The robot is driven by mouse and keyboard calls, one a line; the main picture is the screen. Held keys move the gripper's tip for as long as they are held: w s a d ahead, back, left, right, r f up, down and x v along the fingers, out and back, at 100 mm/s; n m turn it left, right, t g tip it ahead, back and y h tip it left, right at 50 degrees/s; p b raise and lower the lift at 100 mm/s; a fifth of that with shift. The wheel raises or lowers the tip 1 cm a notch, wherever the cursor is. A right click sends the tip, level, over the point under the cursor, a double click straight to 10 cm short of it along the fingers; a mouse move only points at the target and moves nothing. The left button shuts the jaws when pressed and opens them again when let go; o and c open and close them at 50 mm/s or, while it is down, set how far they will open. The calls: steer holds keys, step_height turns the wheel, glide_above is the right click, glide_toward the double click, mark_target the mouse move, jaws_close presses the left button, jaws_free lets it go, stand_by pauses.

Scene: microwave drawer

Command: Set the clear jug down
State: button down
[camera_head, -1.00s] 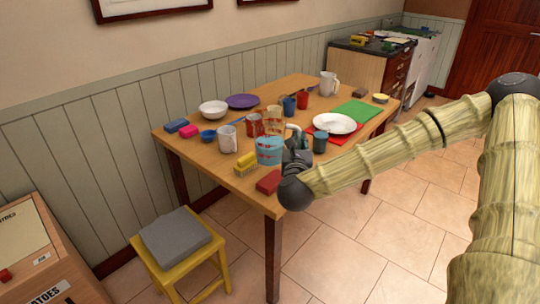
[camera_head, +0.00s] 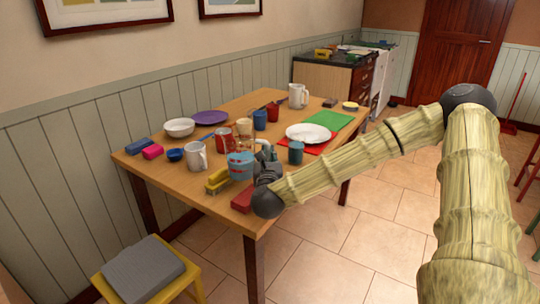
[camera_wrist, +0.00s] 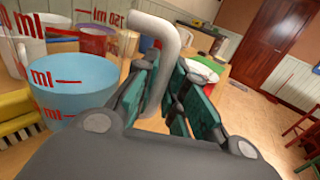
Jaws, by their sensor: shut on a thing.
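The clear jug (camera_head: 241,166) has red ml markings and a light blue lower part. It appears upright over the near part of the wooden table (camera_head: 220,122), beside a yellow brush-like block (camera_head: 217,180). I cannot tell whether its base touches the table. My gripper (camera_head: 266,163) is at the jug's right side. In the wrist view the jug (camera_wrist: 80,82) fills the left, and my gripper's green-padded fingers (camera_wrist: 163,92) are shut on its pale handle. The jug's base is hidden there.
A red block (camera_head: 242,201) lies near the front edge, close below my gripper. A white mug (camera_head: 196,155), a red cup (camera_head: 223,136) and a teal cup (camera_head: 296,152) stand close around. A white plate (camera_head: 308,133) lies at right. Bare wood shows at the left front.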

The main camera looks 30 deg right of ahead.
steer(key=shift+w+d+f+p, duration=0.1)
steer(key=shift+w+d+f, duration=0.65)
steer(key=shift+w+d, duration=0.55)
steer(key=shift+w+d+f+p, duration=0.1)
steer(key=shift+w+d+f, duration=0.65)
steer(key=shift+w+d, duration=0.55)
steer(key=shift+w+d+f+p, duration=0.1)
steer(key=shift+w+d+f, duration=0.65)
steer(key=shift+w+d, duration=0.5)
steer(key=shift+f, duration=0.15)
steer(key=c, duration=1.5)
jaws_free()
steer(key=shift+r, duration=0.2)
steer(key=v, duration=1.2)
steer(key=shift+f+b, duration=0.1)
steer(key=shift+b, duration=0.25)
